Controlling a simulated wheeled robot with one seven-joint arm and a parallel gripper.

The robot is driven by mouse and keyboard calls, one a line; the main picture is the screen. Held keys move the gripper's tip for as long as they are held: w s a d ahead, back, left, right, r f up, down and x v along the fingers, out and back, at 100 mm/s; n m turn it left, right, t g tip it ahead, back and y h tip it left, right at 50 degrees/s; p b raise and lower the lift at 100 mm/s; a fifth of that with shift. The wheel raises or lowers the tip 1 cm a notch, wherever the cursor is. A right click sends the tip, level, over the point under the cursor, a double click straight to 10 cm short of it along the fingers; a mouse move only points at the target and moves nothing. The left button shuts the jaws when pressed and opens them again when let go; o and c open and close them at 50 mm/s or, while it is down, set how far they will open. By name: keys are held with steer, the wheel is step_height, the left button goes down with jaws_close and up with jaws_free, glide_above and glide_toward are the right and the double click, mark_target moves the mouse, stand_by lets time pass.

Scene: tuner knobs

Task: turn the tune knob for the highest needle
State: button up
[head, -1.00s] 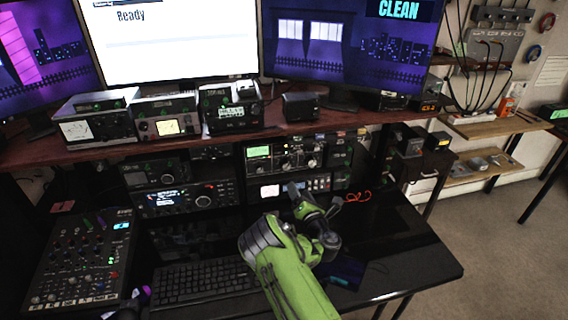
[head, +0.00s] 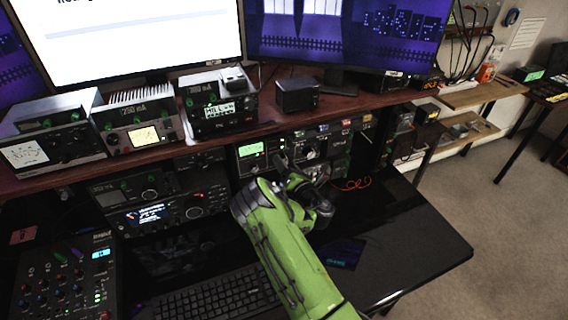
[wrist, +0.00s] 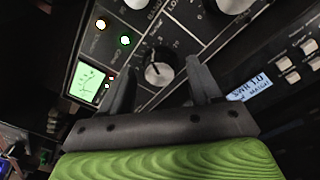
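A dark round knob (wrist: 158,73) with a pale pointer line and a printed scale sits on a black radio panel in the wrist view. I cannot read which label belongs to it. My gripper (wrist: 160,84) is open, with one finger on each side of the knob; I cannot tell whether they touch it. A small lit meter (wrist: 88,82) with a needle is left of the knob; its reading is too small to tell. In the head view my gripper (head: 287,175) is at the front of the stacked radios and hides part of them.
Larger knobs are close above in the wrist view, and a blue-lit display (wrist: 248,88) with buttons is at right. In the head view a keyboard (head: 220,300) lies on the black desk, a mixer (head: 65,280) at left. The desk's right part (head: 410,240) is clear.

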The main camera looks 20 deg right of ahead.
steer(key=shift+w, duration=0.1)
steer(key=c, duration=1)
steer(key=m, duration=0.4)
steer(key=shift+c, duration=0.2)
steer(key=o, duration=1)
steer(key=shift+o, duration=0.2)
steer(key=shift+f, duration=0.15)
